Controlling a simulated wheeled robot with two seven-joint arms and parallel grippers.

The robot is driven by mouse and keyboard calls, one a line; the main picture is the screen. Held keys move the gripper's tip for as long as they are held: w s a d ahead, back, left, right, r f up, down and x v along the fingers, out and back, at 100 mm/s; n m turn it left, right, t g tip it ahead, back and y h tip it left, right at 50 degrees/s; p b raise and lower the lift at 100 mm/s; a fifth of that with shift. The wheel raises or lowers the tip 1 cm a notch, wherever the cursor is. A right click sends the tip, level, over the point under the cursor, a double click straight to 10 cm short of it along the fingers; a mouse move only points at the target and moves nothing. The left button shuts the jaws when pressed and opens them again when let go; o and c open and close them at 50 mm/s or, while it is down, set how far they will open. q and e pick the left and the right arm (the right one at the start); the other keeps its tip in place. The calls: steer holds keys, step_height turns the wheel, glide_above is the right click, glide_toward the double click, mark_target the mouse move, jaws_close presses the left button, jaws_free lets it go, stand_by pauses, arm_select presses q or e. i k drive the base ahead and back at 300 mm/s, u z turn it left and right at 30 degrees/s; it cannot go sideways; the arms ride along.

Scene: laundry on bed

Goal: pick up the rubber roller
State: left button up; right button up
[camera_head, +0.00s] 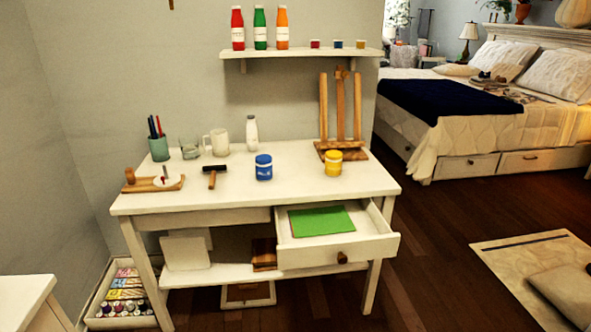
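The rubber roller (214,170) lies on the white desk (310,184), left of the middle. It has a dark cylinder across the top and a short brown wooden handle pointing toward the front edge. A blue paint jar (264,168) stands to its right, and a white mug (217,142) stands behind it. A wooden board with a small round white piece (160,181) lies to its left. Neither of my grippers is in view.
The desk's right drawer (338,252) is pulled out, with a green sheet (321,220) inside. A yellow jar (333,163) and wooden easel (340,120) stand at right. A green cup of pens (159,148) stands back left. The desktop before the roller is clear.

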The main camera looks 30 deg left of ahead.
mark_target(213, 170)
steer(key=z, duration=0.9)
steer(key=i, duration=1.5)
steer(key=u, duration=3.5)
